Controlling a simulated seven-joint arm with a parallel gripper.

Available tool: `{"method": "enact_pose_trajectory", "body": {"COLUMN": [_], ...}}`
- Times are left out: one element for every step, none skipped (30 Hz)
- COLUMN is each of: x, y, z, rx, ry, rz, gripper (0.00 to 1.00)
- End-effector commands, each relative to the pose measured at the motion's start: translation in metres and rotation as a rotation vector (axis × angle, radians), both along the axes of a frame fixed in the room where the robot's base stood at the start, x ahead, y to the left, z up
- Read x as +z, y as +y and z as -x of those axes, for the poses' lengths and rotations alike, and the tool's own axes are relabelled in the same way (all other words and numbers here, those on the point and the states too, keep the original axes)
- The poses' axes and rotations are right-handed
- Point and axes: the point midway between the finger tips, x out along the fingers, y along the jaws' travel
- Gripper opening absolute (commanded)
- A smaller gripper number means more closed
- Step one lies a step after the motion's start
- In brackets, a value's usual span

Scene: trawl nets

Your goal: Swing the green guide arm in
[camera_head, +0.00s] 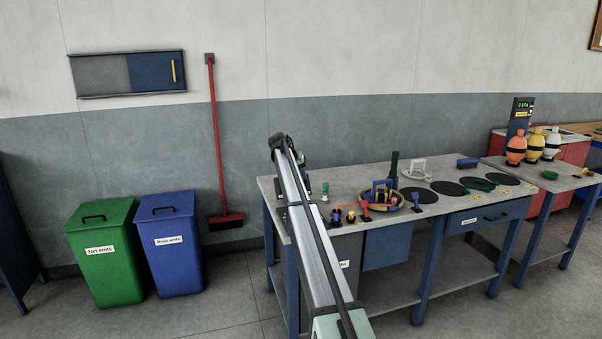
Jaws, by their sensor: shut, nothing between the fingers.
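Several green parts are on the workbench (345,220); I cannot tell for sure which is the guide arm. A dark green upright post (394,166) stands near the back edge, left of a white frame. A small bright green knob on a white base (325,191) stands near the left end. A dark green loop (480,183) lies on one of the dark discs toward the right. My arm reaches up across the bench's left end. My gripper cannot be made out; the far end of the arm shows only dark joint parts.
A round tray (369,207) holds blue and yellow parts, with red and orange pieces beside it. Dark discs (418,195) line the bench top. Green (104,255) and blue (168,250) bins stand left on open floor. Orange, yellow and white floats (534,145) stand far right.

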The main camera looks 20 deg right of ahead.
Motion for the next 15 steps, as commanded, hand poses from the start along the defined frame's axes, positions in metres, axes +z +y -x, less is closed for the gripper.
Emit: {"method": "enact_pose_trajectory", "body": {"x": [-0.009,-0.014,-0.019,-0.023,-0.027,-0.033,-0.037,-0.042,-0.047,-0.05,-0.048,-0.048,-0.048,-0.048,-0.048], "y": [-0.006,-0.009,-0.013,-0.016,-0.018,-0.022,-0.025,-0.027,-0.031,-0.034,-0.039,-0.045,-0.049,-0.052,-0.055], "z": [-0.003,-0.004,-0.006,-0.007,-0.008,-0.01,-0.011,-0.012,-0.013,-0.014,-0.011,-0.009,-0.008,-0.007,-0.006], "rx": [-0.001,0.0,-0.001,-0.001,-0.001,0.0,0.0,0.0,0.0,0.0,-0.002,-0.002,-0.002,-0.002,-0.001], "ry": [0.002,0.001,0.002,0.002,0.002,0.001,0.001,0.001,0.001,0.001,0.001,0.0,0.0,-0.001,-0.001], "rz": [-0.001,0.0,-0.001,-0.001,-0.001,0.0,0.0,0.0,0.0,0.0,0.0,0.0,0.0,0.0,0.0], "gripper": [0.0,0.0,0.0,0.0,0.0,0.0,0.0,0.0,0.0,0.0,0.0,0.0,0.0,0.0,0.0]}}
